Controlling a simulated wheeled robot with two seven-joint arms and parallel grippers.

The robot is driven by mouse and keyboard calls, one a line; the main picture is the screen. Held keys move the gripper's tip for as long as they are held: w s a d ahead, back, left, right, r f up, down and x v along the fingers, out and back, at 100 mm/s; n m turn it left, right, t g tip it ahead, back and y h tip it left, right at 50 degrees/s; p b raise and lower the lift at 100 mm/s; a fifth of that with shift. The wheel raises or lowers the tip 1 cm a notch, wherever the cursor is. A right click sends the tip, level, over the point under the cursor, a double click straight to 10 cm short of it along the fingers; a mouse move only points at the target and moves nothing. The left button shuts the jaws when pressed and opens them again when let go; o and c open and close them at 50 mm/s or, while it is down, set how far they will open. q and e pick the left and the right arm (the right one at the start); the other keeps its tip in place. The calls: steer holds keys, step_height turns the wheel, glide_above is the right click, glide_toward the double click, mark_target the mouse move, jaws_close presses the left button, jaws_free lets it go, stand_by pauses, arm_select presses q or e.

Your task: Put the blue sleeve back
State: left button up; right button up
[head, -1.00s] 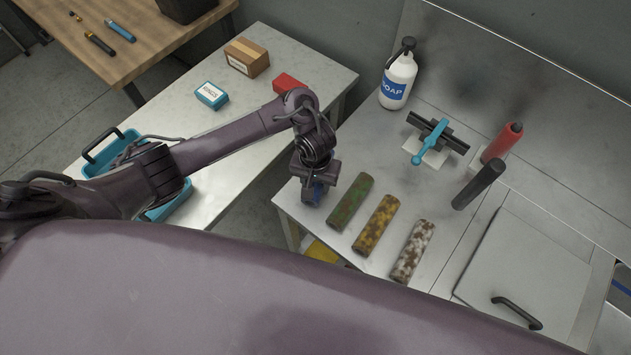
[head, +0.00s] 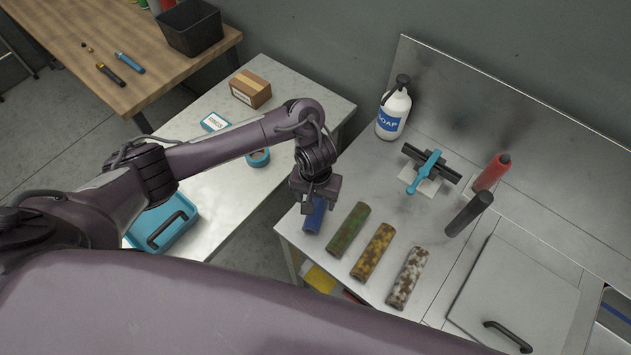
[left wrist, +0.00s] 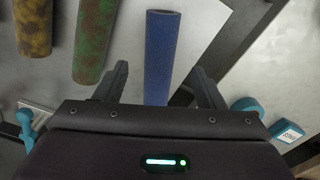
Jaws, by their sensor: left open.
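The blue sleeve (head: 314,216) lies on the metal bench at the left end of a row of sleeves, partly covered by my left gripper in the head view. In the left wrist view the blue sleeve (left wrist: 161,50) runs lengthwise ahead of the gripper. My left gripper (head: 314,197) is open over the sleeve's far end. Its two fingers (left wrist: 160,72) stand apart on either side of the sleeve, with gaps showing. My right gripper is out of view.
Green (head: 348,229), yellow-brown (head: 373,251) and white-brown (head: 408,277) sleeves lie to the right. Behind them are a turquoise-handled clamp (head: 424,172), a soap bottle (head: 394,112), a red cylinder (head: 491,172) and a black cylinder (head: 469,213). A gap separates the bench from the left table (head: 225,205).

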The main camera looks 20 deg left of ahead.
mark_target(316, 210)
arm_select(q)
steer(key=shift+w+r+b, duration=0.2)
steer(key=shift+r+b, duration=0.1)
steer(key=shift+r, duration=0.25)
steer(key=shift+s+r, duration=0.1)
steer(key=shift+r, duration=0.25)
step_height(316, 210, up, 3)
steer(key=shift+s+f, duration=0.15)
steer(key=shift+f, duration=0.05)
